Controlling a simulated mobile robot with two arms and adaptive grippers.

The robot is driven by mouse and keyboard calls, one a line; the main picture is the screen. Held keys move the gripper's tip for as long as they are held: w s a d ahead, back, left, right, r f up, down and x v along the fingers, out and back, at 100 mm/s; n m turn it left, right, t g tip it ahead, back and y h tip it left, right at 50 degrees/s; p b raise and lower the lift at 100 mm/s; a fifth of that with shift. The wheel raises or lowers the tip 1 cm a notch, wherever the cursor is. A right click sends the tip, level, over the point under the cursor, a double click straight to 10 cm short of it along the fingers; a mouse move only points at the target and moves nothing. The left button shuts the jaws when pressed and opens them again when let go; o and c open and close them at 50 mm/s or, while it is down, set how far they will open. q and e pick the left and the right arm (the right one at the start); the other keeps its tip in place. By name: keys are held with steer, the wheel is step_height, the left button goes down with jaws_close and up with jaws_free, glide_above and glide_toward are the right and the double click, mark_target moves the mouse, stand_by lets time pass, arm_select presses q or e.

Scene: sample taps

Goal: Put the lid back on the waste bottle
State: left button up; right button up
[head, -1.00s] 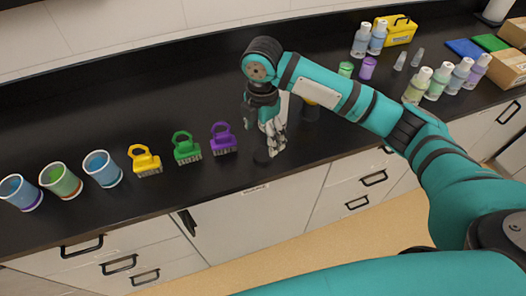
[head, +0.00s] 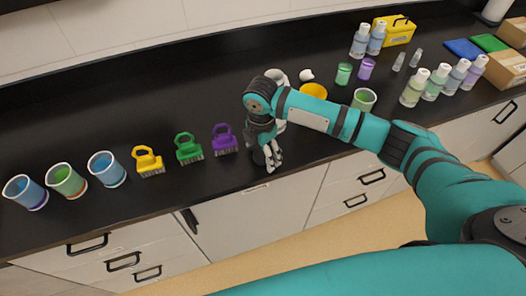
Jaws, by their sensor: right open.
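My right gripper (head: 269,164) reaches down to the black counter near its front edge, with its fingers open. A small dark round piece, which looks like the lid (head: 258,157), lies flat on the counter right beside the fingers and is partly hidden by them. I cannot tell whether the fingers touch it. I cannot make out the waste bottle for sure; my right forearm covers part of the counter behind the gripper. My left gripper is not in view.
Purple (head: 224,139), green (head: 188,148) and yellow (head: 148,160) handled brushes and several cups stand left of the gripper. The counter's front edge is close to the fingers.

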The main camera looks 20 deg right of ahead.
mark_target(261, 155)
steer(key=shift+f, duration=0.35)
steer(key=c, duration=0.8)
steer(key=shift+r, duration=0.15)
steer(key=shift+r+b, duration=0.35)
steer(key=shift+r, duration=0.15)
step_height(261, 155, up, 2)
steer(key=shift+r+b, duration=0.2)
steer(key=shift+b, duration=0.3)
steer(key=s+b, duration=0.1)
steer(key=s, duration=0.4)
steer(key=s+r, duration=0.1)
steer(key=s, duration=0.4)
steer(key=s+d+b, duration=0.1)
steer(key=s, duration=0.5)
steer(key=shift+r+b, duration=0.2)
steer(key=shift+b, duration=0.1)
